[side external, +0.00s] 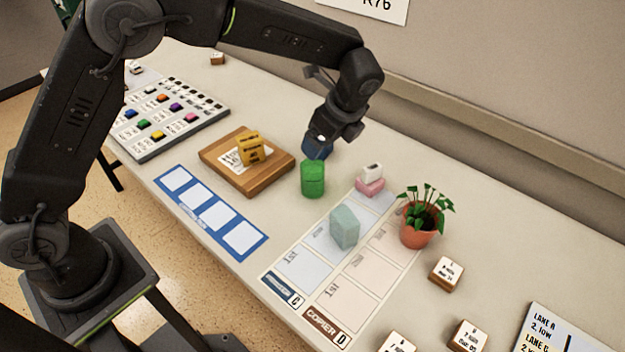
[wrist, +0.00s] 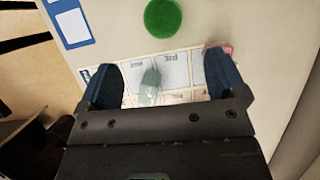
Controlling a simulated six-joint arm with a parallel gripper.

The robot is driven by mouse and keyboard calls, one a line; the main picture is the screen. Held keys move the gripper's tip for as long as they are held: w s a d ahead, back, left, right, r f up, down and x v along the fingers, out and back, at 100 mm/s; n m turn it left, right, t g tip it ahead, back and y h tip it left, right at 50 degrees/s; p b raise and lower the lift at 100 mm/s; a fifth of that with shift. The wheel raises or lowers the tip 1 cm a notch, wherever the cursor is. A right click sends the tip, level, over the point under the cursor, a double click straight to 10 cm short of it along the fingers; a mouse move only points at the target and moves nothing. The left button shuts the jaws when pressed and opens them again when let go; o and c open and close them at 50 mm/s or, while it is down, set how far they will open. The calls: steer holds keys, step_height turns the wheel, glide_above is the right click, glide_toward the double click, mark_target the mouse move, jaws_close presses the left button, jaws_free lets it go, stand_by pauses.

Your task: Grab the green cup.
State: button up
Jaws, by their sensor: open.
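The green cup (side external: 313,180) stands upright on the table, between the wooden board and the pink block. In the wrist view the green cup (wrist: 163,18) shows as a round green shape at the top edge, beyond my fingertips and between their lines. My gripper (side external: 318,149) has blue fingers and appears just behind and above the cup in the side view. In the wrist view my gripper (wrist: 163,72) has its fingers wide apart with nothing held between them. The cup is apart from the fingers there.
A wooden board (side external: 218,157) with a yellow block (side external: 250,148) lies left of the cup. A pale teal block (side external: 344,228) stands on the lane mat (side external: 300,254). A pink block (side external: 369,186) and a potted plant (side external: 416,232) stand to the right. A blue-edged card strip (side external: 208,213) lies in front.

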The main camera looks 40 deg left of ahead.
mark_target(310, 170)
steer(key=x, duration=1.4)
steer(key=shift+w+f, duration=0.1)
steer(key=shift+w, duration=0.15)
steer(key=shift+c, duration=0.5)
steer(key=c, duration=0.9)
